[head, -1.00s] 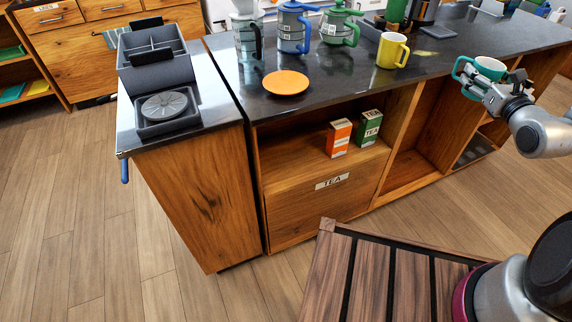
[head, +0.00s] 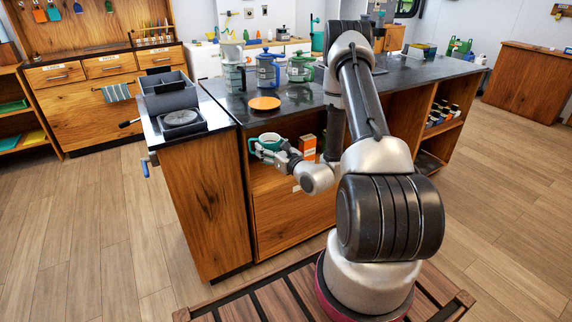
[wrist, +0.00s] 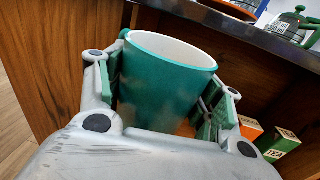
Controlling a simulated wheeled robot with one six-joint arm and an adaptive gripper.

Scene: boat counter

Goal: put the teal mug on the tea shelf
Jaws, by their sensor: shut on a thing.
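The teal mug (head: 269,141) is upright in my gripper (head: 270,150), at the opening of the tea shelf (head: 262,184). In the wrist view the mug (wrist: 165,85) shows its white inside, with my gripper's (wrist: 165,100) fingers closed on its two sides. The tea shelf is the open compartment under the dark counter, above the drawer front; its label is mostly hidden by my arm. An orange tea box (head: 307,147) stands in the shelf to the right of the mug. A green tea box (wrist: 277,143) also shows there in the wrist view.
The counter edge (wrist: 270,38) lies just above and behind the mug. The wooden side panel (wrist: 55,60) is close on the left. An orange plate (head: 264,103), a blue kettle (head: 268,72) and a green teapot (head: 300,70) stand on the counter.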

